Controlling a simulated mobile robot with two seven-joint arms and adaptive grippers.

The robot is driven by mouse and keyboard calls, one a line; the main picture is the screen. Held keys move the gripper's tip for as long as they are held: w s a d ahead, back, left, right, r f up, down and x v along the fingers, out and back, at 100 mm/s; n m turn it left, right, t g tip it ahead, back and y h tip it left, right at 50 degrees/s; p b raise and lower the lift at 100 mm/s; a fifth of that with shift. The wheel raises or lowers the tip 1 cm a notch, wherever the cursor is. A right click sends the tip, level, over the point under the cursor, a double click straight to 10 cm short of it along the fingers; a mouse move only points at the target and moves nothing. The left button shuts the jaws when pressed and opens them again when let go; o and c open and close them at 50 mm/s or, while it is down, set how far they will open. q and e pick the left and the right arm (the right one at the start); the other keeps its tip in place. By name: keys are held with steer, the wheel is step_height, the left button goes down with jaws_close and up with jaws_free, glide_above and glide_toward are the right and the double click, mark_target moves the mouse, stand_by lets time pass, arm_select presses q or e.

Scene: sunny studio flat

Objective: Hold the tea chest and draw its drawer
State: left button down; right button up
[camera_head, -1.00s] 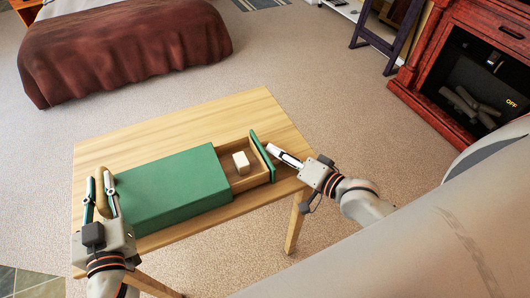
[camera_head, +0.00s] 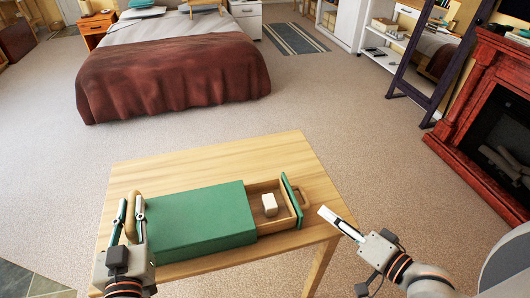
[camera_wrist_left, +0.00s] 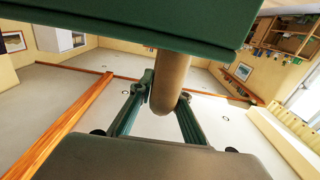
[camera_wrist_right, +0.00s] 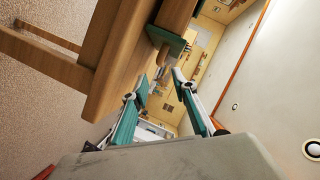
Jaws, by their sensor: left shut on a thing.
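The green tea chest (camera_head: 195,222) lies on the wooden table. Its drawer (camera_head: 262,222) is drawn out to the right, with a green front (camera_head: 291,200) and a pale block (camera_head: 269,205) inside. My left gripper (camera_head: 131,203) is shut on the chest's wooden handle (camera_head: 133,228) at the left end; the handle (camera_wrist_left: 170,75) also shows between the fingers in the left wrist view. My right gripper (camera_head: 323,211) is just right of the drawer front, apart from it. The right wrist view shows its fingers (camera_wrist_right: 161,82) open and empty, near the drawer front (camera_wrist_right: 166,40).
The table (camera_head: 215,158) has bare room behind the chest and a narrow strip in front. Carpet (camera_head: 345,150) surrounds it. A bed (camera_head: 170,75) stands behind, and a red fireplace (camera_head: 470,110) stands far right.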

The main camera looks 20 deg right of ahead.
steer(key=shift+v, duration=1.45)
arm_select(q)
steer(key=c, duration=1.8)
jaws_free()
arm_select(e)
steer(key=shift+w, duration=0.1)
arm_select(q)
step_height(320, 180, up, 10)
steer(key=shift+r, duration=0.1)
